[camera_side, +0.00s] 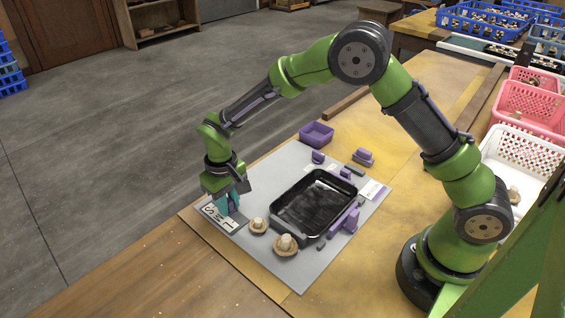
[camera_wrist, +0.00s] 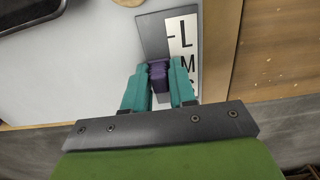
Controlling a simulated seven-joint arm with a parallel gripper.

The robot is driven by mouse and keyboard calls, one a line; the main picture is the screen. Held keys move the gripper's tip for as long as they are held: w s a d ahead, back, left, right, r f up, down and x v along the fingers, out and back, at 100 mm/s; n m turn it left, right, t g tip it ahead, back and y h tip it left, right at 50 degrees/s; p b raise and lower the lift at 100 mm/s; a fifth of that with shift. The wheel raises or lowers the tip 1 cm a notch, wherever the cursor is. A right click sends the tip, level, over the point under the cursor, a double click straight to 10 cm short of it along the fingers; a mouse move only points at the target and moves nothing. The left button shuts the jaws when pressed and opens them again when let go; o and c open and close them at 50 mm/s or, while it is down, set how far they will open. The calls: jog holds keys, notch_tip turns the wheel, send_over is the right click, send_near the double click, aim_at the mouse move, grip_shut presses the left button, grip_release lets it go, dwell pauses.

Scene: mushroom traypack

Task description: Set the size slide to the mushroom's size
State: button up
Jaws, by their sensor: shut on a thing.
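My gripper (camera_side: 230,208) is low over the front-left corner of the grey mat. In the wrist view its teal fingers (camera_wrist: 160,90) are shut on a small purple slide knob (camera_wrist: 159,72). The knob sits on a dark track beside a white size scale (camera_wrist: 184,40) lettered L, M and S; the knob is roughly level with M, the S end partly hidden by a finger. In the side view the scale (camera_side: 216,217) lies below my gripper.
A black tray (camera_side: 275,232) lies mid-mat, with purple blocks (camera_side: 345,220) along its right side. A purple bin (camera_side: 316,135) stands behind. Pink (camera_side: 528,108) and white (camera_side: 520,150) baskets stand at the right. The mat's front corner is clear.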

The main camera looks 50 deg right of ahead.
jog(key=shift+w, duration=1.95)
jog(key=o, duration=0.8)
jog(key=shift+r, duration=0.15)
jog(key=shift+r, duration=2.1)
